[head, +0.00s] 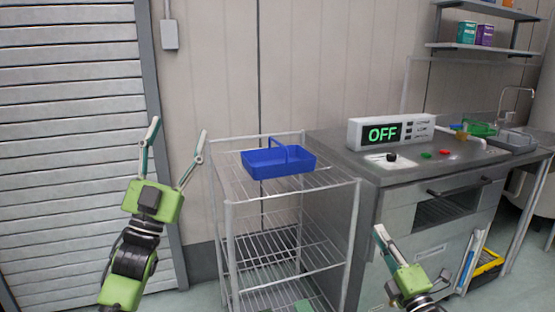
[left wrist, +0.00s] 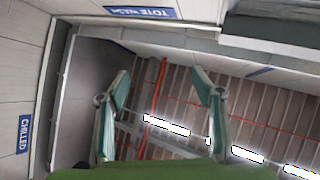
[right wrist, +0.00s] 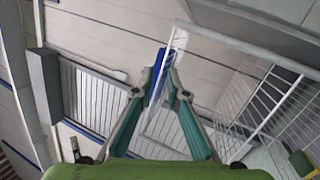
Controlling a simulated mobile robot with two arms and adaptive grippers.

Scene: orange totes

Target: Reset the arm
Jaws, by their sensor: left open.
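My left gripper (head: 179,128) is raised at the left of the head view, in front of the shutter. Its two fingers are spread wide with nothing between them; they also stand apart in the left wrist view (left wrist: 163,78). My right gripper (head: 381,231) is low at the right, in front of the counter. Its fingers run together at the tips in the right wrist view (right wrist: 168,65), and I see nothing held. A blue strip shows by those tips; I cannot tell what it is.
A blue basket (head: 279,162) with a handle sits on the wire rack (head: 232,200) between my grippers. A metal counter (head: 350,152) at the right bears a display (head: 390,133) reading OFF. A grey shutter (head: 65,110) is at the left.

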